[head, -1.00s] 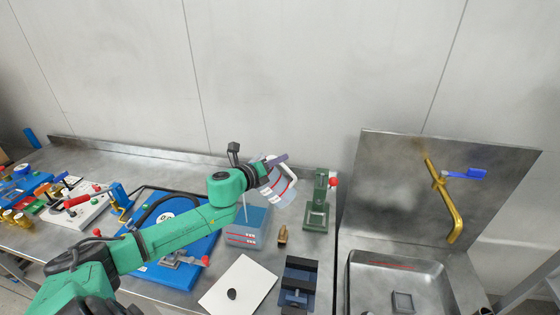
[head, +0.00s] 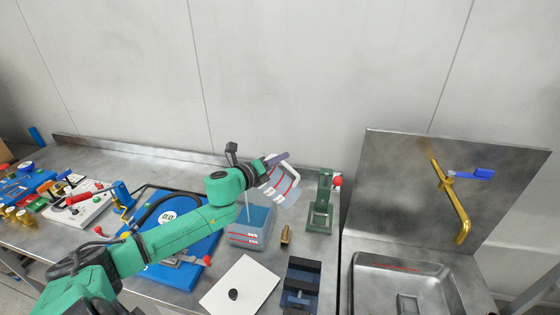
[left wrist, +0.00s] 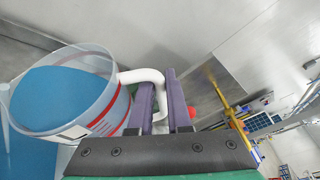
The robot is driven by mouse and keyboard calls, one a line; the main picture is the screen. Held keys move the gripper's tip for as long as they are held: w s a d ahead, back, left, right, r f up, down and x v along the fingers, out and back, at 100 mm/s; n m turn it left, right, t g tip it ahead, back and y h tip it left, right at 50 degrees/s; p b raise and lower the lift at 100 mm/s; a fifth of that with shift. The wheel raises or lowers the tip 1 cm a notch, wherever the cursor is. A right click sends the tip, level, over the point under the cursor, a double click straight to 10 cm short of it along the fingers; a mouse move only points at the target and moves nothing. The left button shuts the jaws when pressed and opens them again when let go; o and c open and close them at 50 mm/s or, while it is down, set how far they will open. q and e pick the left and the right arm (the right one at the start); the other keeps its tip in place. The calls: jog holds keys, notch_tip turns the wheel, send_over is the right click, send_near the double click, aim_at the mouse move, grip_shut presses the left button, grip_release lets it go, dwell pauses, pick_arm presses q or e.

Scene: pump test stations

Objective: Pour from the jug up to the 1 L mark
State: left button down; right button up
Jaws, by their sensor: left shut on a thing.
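My left gripper (head: 276,160) is shut on the white handle of the clear jug (head: 284,188). The wrist view shows its two purple fingers (left wrist: 160,92) on either side of the handle. The jug (left wrist: 112,110) has red marks, is tilted and holds blue liquid. A thin pale stream (head: 247,207) falls beside my wrist into the clear tank (head: 240,241) below. The tank holds blue liquid and has red marks with small labels on its front. I cannot read exactly where its level lies against the marks. My right gripper is not in view.
A blue pump board (head: 205,245) with a dial lies left of the tank. A brass fitting (head: 285,235), a green stand (head: 321,207), a white plate (head: 255,275) and a dark vise (head: 300,282) stand close by. A sink (head: 365,265) with a brass tap (head: 455,205) is at right.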

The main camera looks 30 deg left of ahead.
pick_arm(q)
jog(key=shift+a+n+b, duration=0.3)
jog(key=shift+b, duration=0.25)
